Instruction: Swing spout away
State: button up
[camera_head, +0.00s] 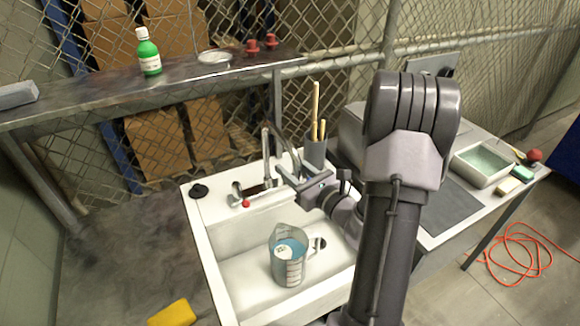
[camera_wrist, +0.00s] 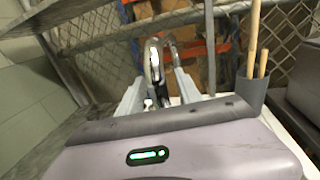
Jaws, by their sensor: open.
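The chrome spout (camera_head: 266,150) rises from the tap at the back rim of the white sink (camera_head: 222,255). In the wrist view the arched spout (camera_wrist: 154,58) stands between the two fingers. My gripper (camera_head: 283,168) is open and reaches in from the right, its fingertips close to the spout. In the wrist view my gripper (camera_wrist: 158,82) has one pale finger on each side of the spout. I cannot tell whether either finger touches it. A clear measuring jug (camera_head: 288,256) with blue liquid stands in the sink, in front of the tap.
A grey holder (camera_head: 315,152) with wooden sticks stands just right of the tap, near my gripper. A black stopper (camera_head: 199,191) lies on the left sink rim. A steel shelf (camera_head: 110,92) with a green bottle (camera_head: 149,57) runs behind. The sink's left side is clear.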

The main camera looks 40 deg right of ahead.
jog(key=shift+w, duration=0.3)
grip_shut()
dwell(1.3)
